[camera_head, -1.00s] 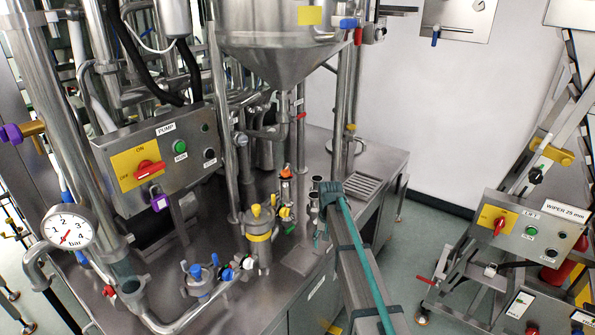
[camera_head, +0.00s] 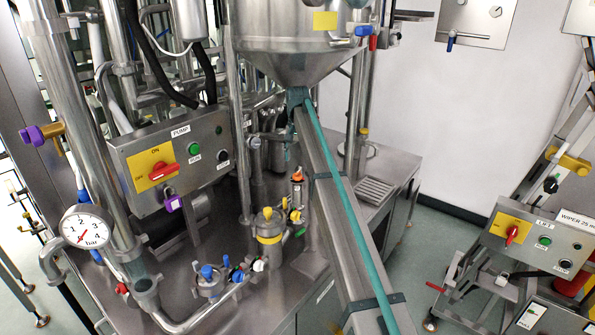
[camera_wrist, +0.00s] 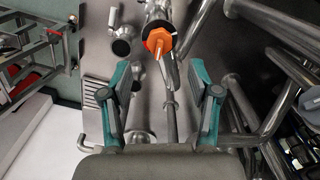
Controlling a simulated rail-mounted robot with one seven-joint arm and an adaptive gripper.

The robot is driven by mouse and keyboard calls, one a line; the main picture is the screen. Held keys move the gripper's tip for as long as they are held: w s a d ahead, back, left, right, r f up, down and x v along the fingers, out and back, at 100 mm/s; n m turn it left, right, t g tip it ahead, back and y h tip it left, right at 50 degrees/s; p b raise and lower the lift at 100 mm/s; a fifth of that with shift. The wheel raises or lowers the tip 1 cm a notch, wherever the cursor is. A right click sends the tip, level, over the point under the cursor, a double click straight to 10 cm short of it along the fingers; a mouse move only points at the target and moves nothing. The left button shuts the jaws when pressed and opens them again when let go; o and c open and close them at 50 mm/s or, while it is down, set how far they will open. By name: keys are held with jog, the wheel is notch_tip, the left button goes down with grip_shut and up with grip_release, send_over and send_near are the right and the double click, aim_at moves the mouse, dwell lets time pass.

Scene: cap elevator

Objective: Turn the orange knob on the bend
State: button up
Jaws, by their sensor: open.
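The orange knob (camera_head: 297,177) tops a small upright steel fitting on the steel bench, right of the pump panel. In the wrist view the orange knob (camera_wrist: 159,42) shows as an angular cap with a black ring below it. My gripper (camera_wrist: 160,72) is open and empty, its two teal-and-grey fingers spread wide. The knob lies beyond the fingertips, roughly between their lines, apart from both. In the head view my gripper (camera_head: 288,152) hangs below the funnel vessel, close by the knob, seen nearly edge-on. My arm covers part of the bench there.
A steel funnel vessel (camera_head: 295,45) hangs above. The pump panel (camera_head: 170,160) and vertical pipes are behind. A grated patch (camera_head: 375,190) lies to the right.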

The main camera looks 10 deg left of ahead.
aim_at(297, 175)
notch_tip(297, 175, down, 7)
jog(key=shift+f+p, duration=0.1)
jog(key=shift+p, duration=0.9)
jog(key=c, duration=1.2)
jog(key=shift+o, duration=0.3)
